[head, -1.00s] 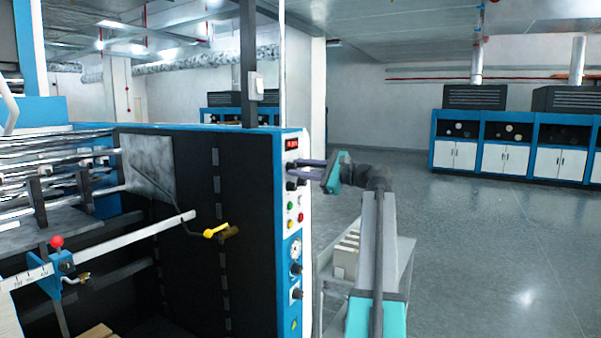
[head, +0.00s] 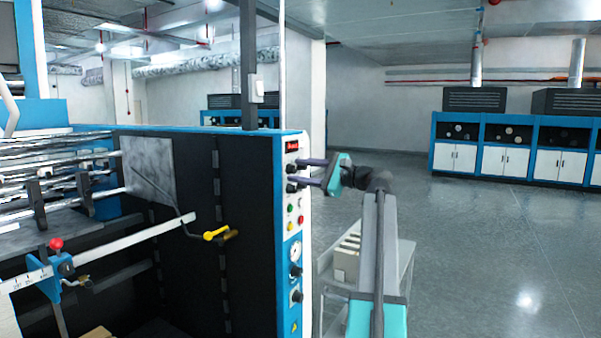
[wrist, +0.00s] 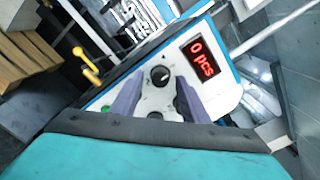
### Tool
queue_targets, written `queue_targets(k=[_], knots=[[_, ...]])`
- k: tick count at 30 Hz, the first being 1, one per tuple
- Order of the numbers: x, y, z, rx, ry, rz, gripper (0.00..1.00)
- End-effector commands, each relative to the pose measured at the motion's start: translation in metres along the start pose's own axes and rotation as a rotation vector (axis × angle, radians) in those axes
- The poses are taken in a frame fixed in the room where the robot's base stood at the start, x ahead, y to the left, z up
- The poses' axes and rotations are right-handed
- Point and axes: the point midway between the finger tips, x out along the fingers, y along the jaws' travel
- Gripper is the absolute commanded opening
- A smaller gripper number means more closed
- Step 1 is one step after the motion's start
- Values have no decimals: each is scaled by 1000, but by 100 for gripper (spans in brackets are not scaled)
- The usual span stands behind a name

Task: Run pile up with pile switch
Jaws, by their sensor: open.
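The blue and black machine has a white control panel (head: 291,230) on its end. It carries black rotary knobs, and an upper knob (head: 291,169) lies close to my gripper (head: 301,174). In the wrist view my gripper (wrist: 157,100) is open and empty, with its two purple fingers pointing at the panel. One black knob (wrist: 160,75) shows between and just beyond the fingertips. A second dark knob (wrist: 155,115) lies nearer, between the fingers. I cannot tell which knob is the pile switch, nor whether a finger touches the panel. The red display (wrist: 201,59) reads "0 pcs".
A yellow-handled lever (head: 216,233) sticks out at the machine's side. A cart with boxes (head: 348,262) stands beside my arm. The floor to the right is open.

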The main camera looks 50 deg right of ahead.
Motion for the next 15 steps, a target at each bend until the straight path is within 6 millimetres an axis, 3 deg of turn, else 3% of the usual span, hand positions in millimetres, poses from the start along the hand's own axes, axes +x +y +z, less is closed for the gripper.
queue_targets(k=[5,15], knots=[[-13,1,0,0,0,0,41],[-63,1,-1,-1,2,-1,41]])
